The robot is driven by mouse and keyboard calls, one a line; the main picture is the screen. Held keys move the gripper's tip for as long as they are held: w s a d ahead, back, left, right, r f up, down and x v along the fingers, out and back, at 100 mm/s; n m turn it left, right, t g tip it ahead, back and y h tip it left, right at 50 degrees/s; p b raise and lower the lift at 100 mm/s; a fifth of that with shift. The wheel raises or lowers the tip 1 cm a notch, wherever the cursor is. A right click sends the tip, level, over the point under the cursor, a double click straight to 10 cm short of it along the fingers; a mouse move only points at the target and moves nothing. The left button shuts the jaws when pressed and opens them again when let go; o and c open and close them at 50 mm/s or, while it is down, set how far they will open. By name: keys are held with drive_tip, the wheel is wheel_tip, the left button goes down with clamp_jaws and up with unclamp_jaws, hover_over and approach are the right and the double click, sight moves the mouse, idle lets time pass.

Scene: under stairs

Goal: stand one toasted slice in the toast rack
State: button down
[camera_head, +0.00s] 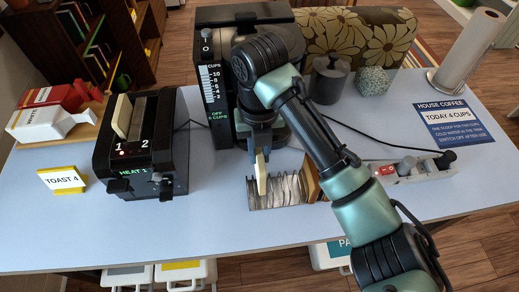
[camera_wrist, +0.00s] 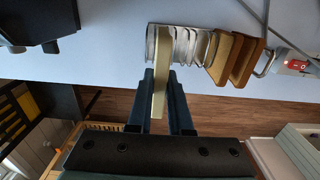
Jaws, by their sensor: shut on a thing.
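My gripper (camera_head: 261,146) is shut on a pale slice (camera_head: 261,175), held upright by its edge; in the wrist view the slice (camera_wrist: 160,100) stands between the fingers. The wire toast rack (camera_head: 290,203) is under and behind it, near the table's front edge. The slice overlaps the left part of the rack in the head view; I cannot tell whether its lower edge is inside a slot. In the wrist view, brown slices (camera_wrist: 221,55) stand at the rack's right end, and several left slots look empty. The black toaster (camera_head: 165,125) has another pale slice (camera_head: 122,116) sticking up from slot 1.
A black coffee maker (camera_head: 212,85) stands behind the rack. A power strip (camera_head: 420,172) with a lit red switch lies right of it. A "TOAST 4" card (camera_head: 62,180) and cartons (camera_head: 40,123) are at left. The blue tabletop between toaster and rack is clear.

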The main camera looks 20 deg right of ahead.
drive_tip(key=shift+f+b, duration=3.15)
drive_tip(key=shift+f, duration=1.5)
drive_tip(key=shift+c, duration=1.4)
unclamp_jaws()
drive_tip(key=shift+r+p, duration=3.1)
drive_tip(key=shift+r, duration=0.95)
